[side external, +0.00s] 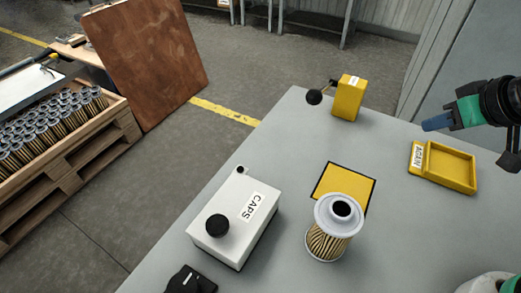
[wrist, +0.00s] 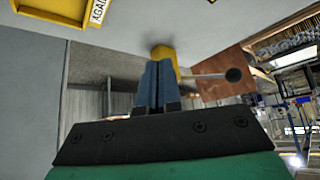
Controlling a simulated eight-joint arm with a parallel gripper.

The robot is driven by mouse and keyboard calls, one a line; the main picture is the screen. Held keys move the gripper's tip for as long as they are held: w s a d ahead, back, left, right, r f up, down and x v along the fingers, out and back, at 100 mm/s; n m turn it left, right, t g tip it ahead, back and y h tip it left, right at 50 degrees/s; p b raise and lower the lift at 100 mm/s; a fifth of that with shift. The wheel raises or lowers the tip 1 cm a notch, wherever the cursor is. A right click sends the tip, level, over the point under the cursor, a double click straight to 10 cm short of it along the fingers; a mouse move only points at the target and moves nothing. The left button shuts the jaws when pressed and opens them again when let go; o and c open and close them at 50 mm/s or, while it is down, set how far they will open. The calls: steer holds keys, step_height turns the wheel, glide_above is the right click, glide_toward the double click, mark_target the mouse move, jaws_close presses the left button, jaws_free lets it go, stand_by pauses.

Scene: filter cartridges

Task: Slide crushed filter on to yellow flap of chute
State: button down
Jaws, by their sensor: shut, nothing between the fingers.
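The filter (side external: 328,240) stands upright on the grey table in the side external view, with a pale round cap, a dark centre hole and tan pleats. I cannot make out crush damage on it. The yellow flap (side external: 343,182), a flat square with a black border, lies just behind it; the filter's cap hides the flap's near corner. My gripper (side external: 425,126) is at the right, above the table's far part, well away from the filter. Its blue fingers, also in the wrist view (wrist: 158,64), are together and empty. The wrist view shows neither filter nor flap.
A yellow tray (side external: 415,171) labelled AGAIN is below my gripper. A yellow box (side external: 348,99) with a black-ball lever (side external: 314,97) stands at the far edge. A white CAPS box (side external: 228,240) is left of the filter. A crate of filters (side external: 110,155) stands on the floor.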

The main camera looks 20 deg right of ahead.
steer(key=n+g, duration=0.7)
steer(key=n, duration=2)
glide_toward(332, 227)
steer(key=s+a+f, duration=0.4)
step_height(332, 227, down, 10)
steer(key=shift+s+a+r, duration=0.1)
steer(key=shift+s, duration=0.05)
steer(key=shift+w+d+r, duration=0.15)
steer(key=shift+w+d, duration=1.25)
steer(key=shift+w, duration=0.05)
